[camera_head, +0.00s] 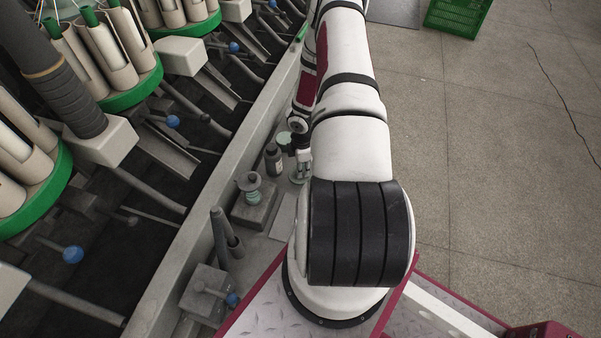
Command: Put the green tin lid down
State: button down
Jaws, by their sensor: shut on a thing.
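My gripper (303,171) is small and far down in the head view, pointing down beside the left edge of my arm. It is shut on the green tin lid (296,178), a pale green disc at its fingertips, partly hidden by the gripper and my arm. I cannot tell whether the lid touches the surface below. Another pale green round thing (283,138) shows just behind and left of the gripper.
A dark grey bottle (273,160) stands close left of the gripper. A block with a pale green spool-like piece (251,190) and grey tubes (226,238) stand nearer. The cone winder's long rail (190,245) runs along the left. A green crate (458,14) sits on open floor.

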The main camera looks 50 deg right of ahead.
jog(key=shift+w+d, duration=0.2)
jog(key=shift+w, duration=0.2)
jog(key=shift+f+b, duration=1)
jog(key=shift+f, duration=0.75)
jog(key=shift+f, duration=0.15)
jog(key=c, duration=1.5)
grip_release()
jog(key=shift+o, duration=0.2)
